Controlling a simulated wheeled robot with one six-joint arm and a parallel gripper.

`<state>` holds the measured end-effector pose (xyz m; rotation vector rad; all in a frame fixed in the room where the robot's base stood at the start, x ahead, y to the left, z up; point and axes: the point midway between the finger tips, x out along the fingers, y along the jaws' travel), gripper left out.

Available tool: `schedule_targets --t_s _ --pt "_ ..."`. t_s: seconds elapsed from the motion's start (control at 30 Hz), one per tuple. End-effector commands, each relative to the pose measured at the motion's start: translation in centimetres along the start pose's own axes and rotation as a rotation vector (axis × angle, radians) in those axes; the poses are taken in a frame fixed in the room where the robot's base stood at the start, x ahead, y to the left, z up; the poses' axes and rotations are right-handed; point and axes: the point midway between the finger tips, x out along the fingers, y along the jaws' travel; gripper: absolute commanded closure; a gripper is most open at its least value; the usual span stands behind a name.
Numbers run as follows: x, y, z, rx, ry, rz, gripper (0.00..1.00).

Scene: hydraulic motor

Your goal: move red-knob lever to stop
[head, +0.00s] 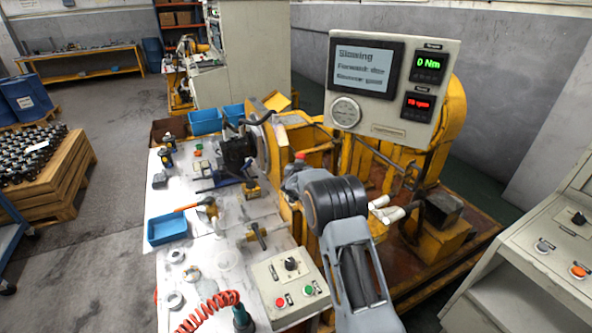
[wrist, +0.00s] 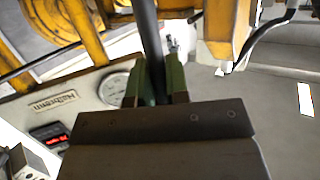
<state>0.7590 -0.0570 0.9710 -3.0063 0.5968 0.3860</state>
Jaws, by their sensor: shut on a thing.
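A small red knob (head: 300,156) shows in the head view just above the far end of my arm, in front of the yellow machine frame. In the wrist view a dark lever rod (wrist: 149,35) runs down between the two green finger pads of my gripper (wrist: 160,80). The gripper is shut on this rod. The knob cannot be made out in the wrist view. In the head view my own wrist hides the fingers and most of the lever.
The machine's display panel (head: 392,82) reads "Slowing", 0 Nm and a low red rpm figure. White-gripped handles (head: 392,212) stand right of my arm. A button box (head: 284,287), a blue tray (head: 167,229) and loose parts sit on the white bench at left.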

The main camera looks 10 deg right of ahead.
Motion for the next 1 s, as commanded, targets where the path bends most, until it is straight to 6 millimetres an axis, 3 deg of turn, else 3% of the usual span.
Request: schedule_targets --t_s 0.17,0.2,0.47,0.77,1.0 --pt "0.0 0.0 0.0 0.001 0.002 0.002 1.0" --pt "0.0 0.0 0.0 0.0 0.002 0.002 0.84" --pt "0.0 0.0 0.0 -0.002 0.002 0.001 0.59" --pt "-0.3 -0.1 0.0 -0.002 0.003 0.001 0.59" --pt "-3.4 -0.1 0.0 -0.002 0.004 -0.001 0.59"
